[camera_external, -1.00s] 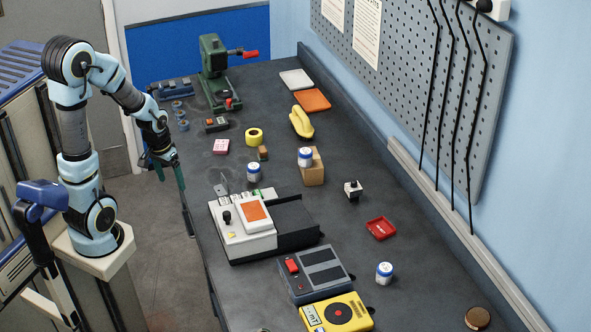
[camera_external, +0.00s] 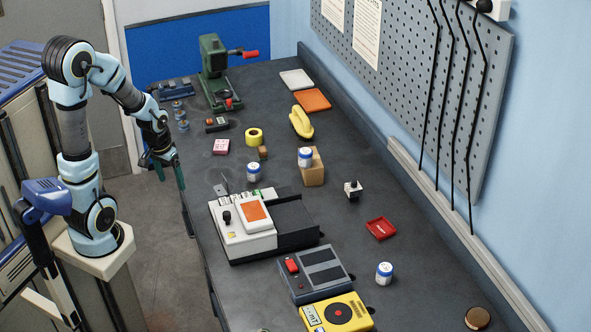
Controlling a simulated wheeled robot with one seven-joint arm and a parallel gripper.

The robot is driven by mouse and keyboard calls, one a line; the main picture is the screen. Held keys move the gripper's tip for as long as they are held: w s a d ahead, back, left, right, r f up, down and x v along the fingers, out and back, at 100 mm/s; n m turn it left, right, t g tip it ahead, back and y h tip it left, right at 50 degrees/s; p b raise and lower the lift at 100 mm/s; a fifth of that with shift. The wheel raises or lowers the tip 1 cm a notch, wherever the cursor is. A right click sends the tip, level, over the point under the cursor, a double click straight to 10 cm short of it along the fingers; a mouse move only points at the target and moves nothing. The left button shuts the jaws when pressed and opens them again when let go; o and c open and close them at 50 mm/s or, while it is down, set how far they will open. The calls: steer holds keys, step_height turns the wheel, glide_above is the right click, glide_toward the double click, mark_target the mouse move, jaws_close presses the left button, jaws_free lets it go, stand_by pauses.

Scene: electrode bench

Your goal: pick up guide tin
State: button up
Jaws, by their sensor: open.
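Three white tins with blue lids stand on the dark bench, and I cannot tell by their look which one is the guide tin. One tin (camera_external: 254,173) stands behind the white device. A second tin (camera_external: 305,158) appears on or right by a cardboard block (camera_external: 313,170). A third tin (camera_external: 384,273) stands alone at the right front. My gripper (camera_external: 165,173) is open and empty, pointing down by the bench's left edge, well left of all three tins.
A green press (camera_external: 213,65) stands at the back. A red tray (camera_external: 381,228) lies at right. Bench around the third tin is mostly clear.

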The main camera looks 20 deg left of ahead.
steer(key=shift+o, duration=0.5)
steer(key=shift+f, duration=0.1)
